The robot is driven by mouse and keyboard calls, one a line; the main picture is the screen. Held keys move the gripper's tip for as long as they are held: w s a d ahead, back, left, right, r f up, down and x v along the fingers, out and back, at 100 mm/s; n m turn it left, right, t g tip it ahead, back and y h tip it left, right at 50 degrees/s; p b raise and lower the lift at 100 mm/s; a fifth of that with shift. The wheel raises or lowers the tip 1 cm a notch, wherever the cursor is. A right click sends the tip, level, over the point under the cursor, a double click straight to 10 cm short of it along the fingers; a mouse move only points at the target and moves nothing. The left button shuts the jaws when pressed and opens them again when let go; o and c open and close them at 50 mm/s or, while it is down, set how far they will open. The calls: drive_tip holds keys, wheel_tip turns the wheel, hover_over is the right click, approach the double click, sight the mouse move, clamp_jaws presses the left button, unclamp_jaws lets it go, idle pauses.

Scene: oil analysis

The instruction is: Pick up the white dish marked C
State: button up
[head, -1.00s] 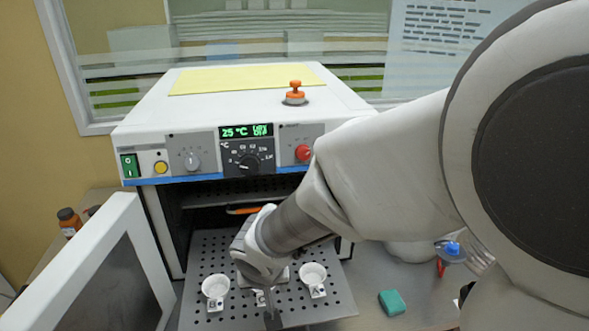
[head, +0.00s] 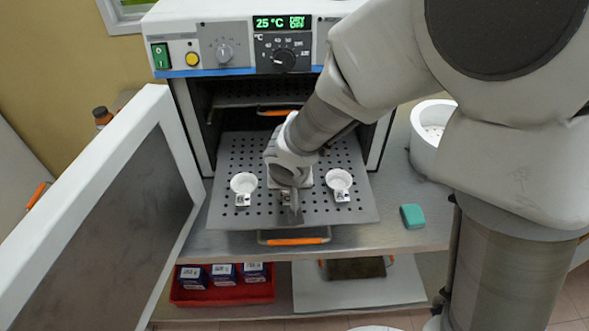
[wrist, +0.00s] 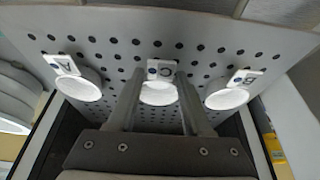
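The white dish marked C (wrist: 158,94) sits on a perforated shelf between two other dishes. In the wrist view its tag (wrist: 166,71) reads C and lies just beyond the bowl. My gripper (wrist: 160,76) has its two fingers apart, one on each side of this dish; I cannot tell whether they touch it.
Dish B (head: 243,184) is left and dish A (head: 339,181) right on the pulled-out perforated shelf (head: 230,215). The open oven door (head: 110,220) stands left. A teal block (head: 412,216) lies on the bench to the right. A red bin (head: 222,293) with boxes is below.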

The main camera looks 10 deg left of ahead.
clamp_jaws()
